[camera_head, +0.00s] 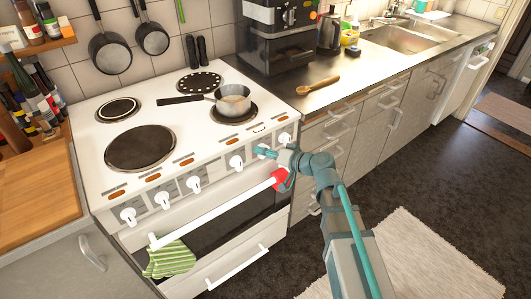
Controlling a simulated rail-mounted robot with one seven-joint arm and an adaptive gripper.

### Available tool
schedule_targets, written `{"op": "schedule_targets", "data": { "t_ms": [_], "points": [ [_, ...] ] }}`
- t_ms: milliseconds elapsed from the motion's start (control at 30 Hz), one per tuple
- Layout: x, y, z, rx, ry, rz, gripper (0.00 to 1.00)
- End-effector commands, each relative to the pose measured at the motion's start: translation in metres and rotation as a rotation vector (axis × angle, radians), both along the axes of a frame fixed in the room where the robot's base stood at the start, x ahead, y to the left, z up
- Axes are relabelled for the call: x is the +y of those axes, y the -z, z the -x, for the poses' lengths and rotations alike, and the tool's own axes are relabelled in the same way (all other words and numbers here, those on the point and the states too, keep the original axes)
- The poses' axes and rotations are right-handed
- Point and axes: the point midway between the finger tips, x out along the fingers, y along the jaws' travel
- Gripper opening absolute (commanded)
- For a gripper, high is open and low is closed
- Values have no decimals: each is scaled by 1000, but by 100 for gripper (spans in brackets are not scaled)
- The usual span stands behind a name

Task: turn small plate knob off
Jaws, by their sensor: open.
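The white cooker (95,165) has a row of white knobs along its front edge. Knobs on the left (128,216), in the middle (236,162) and at the right end (284,138) show clearly; I cannot tell which belongs to the small plate. The small rear-left plate (119,107) is bare. A saucepan (233,99) stands on the front-right plate. My gripper (268,153) is open at the right part of the knob row, close to the knobs there. It partly hides that area, and I cannot tell whether it touches a knob.
The oven door's white handle (210,215) runs just below the knobs, with a green striped cloth (170,259) at its left end. A large bare plate (140,147) is at front left. A wooden spoon (318,85) lies on the right counter.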

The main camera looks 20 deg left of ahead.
Motion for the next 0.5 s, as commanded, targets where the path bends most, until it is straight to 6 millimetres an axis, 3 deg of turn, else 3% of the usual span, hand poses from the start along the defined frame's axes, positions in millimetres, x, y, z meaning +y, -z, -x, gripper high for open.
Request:
{"op": "schedule_targets", "data": {
  "t_ms": [100, 333, 500],
  "points": [
    [0, 0, 0, 0, 0, 0, 45],
    [0, 0, 0, 0, 0, 0, 7],
    [0, 1, 0, -5, 0, 4, 5]
  ]
}}
